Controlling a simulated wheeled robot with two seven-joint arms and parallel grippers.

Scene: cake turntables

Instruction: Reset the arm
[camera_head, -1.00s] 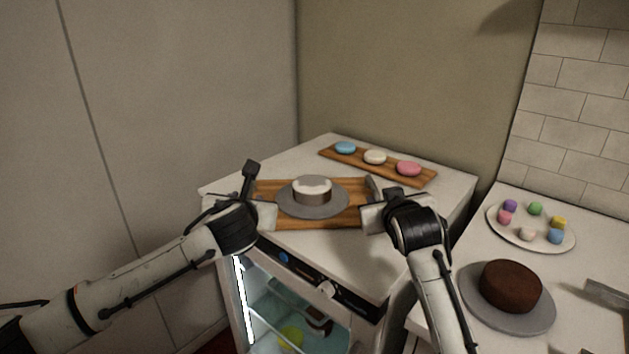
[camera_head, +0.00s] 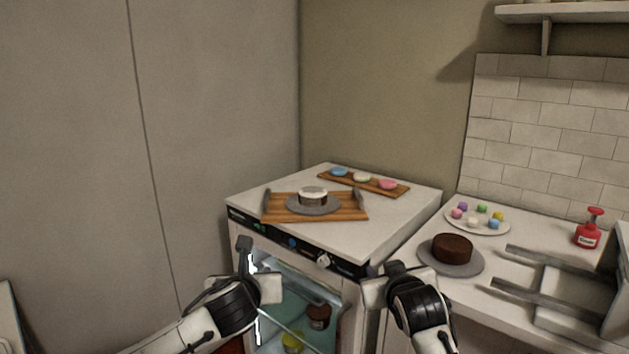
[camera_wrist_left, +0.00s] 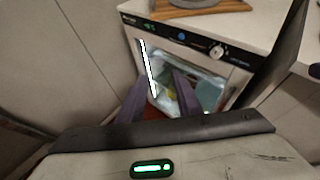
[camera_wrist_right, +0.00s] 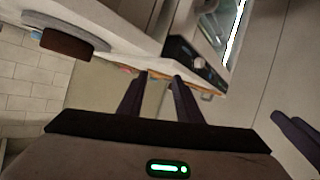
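My left gripper (camera_head: 268,288) hangs in front of the glass-door appliance, below its top edge. In the left wrist view its two dark fingers (camera_wrist_left: 160,77) stand apart with nothing between them. My right gripper (camera_head: 372,290) is near the appliance's right front corner, beside the gap to the counter. In the right wrist view its fingers (camera_wrist_right: 160,76) are also apart and empty. A wooden tray (camera_head: 350,213) with upright end handles lies on the appliance top. It bears a grey turntable (camera_head: 313,211) with a small white-topped brown cake (camera_head: 312,197). Both grippers are clear of the tray.
A wooden board (camera_head: 399,191) with blue, white and pink pieces lies behind the tray.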

